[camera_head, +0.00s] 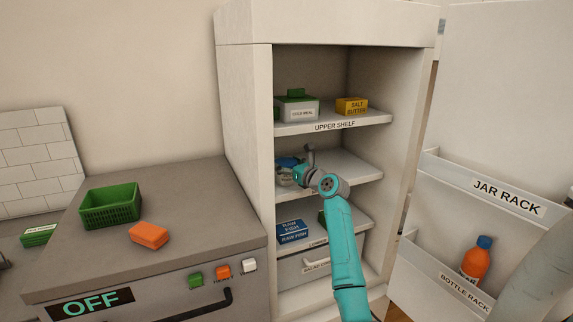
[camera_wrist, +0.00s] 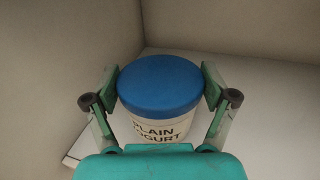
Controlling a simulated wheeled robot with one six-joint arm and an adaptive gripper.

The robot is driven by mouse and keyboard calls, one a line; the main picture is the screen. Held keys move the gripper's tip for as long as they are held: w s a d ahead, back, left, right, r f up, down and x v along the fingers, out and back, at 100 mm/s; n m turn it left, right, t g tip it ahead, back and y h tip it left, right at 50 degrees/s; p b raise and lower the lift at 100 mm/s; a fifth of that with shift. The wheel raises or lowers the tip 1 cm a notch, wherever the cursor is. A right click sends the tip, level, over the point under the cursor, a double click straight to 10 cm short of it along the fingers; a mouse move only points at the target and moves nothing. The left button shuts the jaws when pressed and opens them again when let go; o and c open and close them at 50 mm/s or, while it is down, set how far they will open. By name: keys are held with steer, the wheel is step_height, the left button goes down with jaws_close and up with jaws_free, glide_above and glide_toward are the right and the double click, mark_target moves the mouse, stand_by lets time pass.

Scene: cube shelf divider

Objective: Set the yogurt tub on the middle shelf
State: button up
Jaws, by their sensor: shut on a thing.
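The yogurt tub (camera_wrist: 160,88) is white with a blue lid and the label "PLAIN YOGURT". It is upright between the fingers of my gripper (camera_wrist: 161,85), which is shut on it. In the head view the tub's blue lid (camera_head: 288,162) shows at the left of the middle shelf (camera_head: 350,168), partly hidden by my gripper (camera_head: 290,172). The wrist view shows the pale shelf surface below and behind the tub. I cannot tell whether its base touches the shelf.
The upper shelf (camera_head: 335,127) holds a labelled container (camera_head: 297,108) and a yellow salt butter box (camera_head: 351,106). A blue raw fish box (camera_head: 291,232) sits below. The cabinet side wall is close on the left. The middle shelf's right part is clear. The door (camera_head: 490,100) stands open.

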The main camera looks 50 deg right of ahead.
steer(key=o, duration=1.2)
steer(key=shift+f, duration=0.1)
steer(key=v, duration=1.2)
